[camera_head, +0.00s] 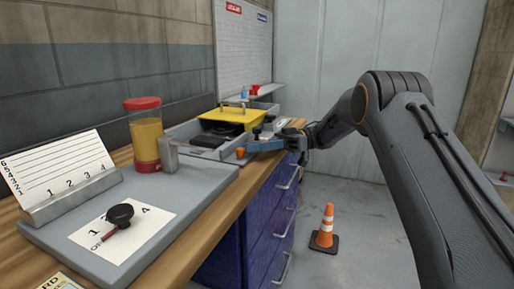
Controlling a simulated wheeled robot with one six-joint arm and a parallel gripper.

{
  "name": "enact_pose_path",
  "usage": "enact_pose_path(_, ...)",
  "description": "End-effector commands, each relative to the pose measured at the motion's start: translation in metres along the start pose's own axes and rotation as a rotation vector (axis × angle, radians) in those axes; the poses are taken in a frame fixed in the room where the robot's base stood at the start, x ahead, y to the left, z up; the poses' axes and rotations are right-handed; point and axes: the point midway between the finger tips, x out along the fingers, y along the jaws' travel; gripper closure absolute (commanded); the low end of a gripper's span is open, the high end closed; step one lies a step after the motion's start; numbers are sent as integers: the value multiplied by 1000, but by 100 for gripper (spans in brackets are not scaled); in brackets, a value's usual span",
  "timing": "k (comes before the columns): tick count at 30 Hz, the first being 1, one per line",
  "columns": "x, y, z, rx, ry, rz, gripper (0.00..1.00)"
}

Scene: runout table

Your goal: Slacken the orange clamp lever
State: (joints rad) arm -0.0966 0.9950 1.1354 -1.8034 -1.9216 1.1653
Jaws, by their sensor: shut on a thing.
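My gripper (252,148) is at the far end of the bench, reached in from the right and small in the head view. It is shut at a small orange piece, the orange clamp lever (240,153), which shows just at its fingertips. Most of the lever and its pivot are hidden or too small to make out, so I cannot tell its angle.
A grey plate (205,190) on the wooden bench carries a yellow jar with a red lid (146,134), a numbered card (62,172) and a black knob with a red pointer (120,216). A yellow tray (230,117) stands behind. A traffic cone (326,228) stands on the floor.

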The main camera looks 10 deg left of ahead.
Motion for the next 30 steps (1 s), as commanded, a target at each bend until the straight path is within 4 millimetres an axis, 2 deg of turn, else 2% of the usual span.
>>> enact_pose_path(6,6,-4,0,-3,-7,-47,100)
enact_pose_path(20,5,-5,-1,-5,-8,-51,100)
enact_pose_path(21,5,-5,-1,-5,-8,-51,81)
enact_pose_path(23,4,-5,-1,-5,-8,-50,71)
enact_pose_path(30,0,-6,0,-3,-8,-46,69)
